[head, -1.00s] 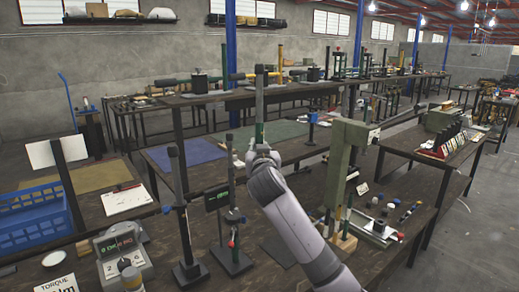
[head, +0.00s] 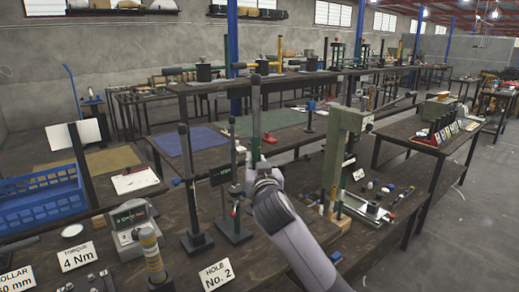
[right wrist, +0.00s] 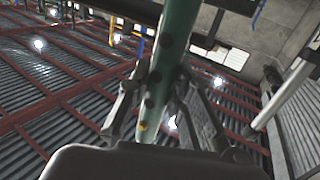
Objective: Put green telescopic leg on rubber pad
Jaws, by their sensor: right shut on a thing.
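My right gripper (head: 262,170) is shut on the green telescopic leg (head: 256,130), which stands upright in the air above the near table. The leg has a green lower tube and a dark grey upper tube. In the right wrist view the green tube (right wrist: 172,60), with a row of dark holes, runs between the fingers (right wrist: 158,100). The leg's lower end is hidden by my gripper and arm. I cannot pick out the rubber pad for certain; my right arm covers part of the near table. My left gripper is not in view.
Two black-based upright stands (head: 188,190) (head: 228,195) are just left of my arm. A green press (head: 342,150) stands on the right. A blue crate (head: 40,205), torque box (head: 130,232) and label cards (head: 217,275) occupy the left. Flat mats (head: 195,141) lie behind.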

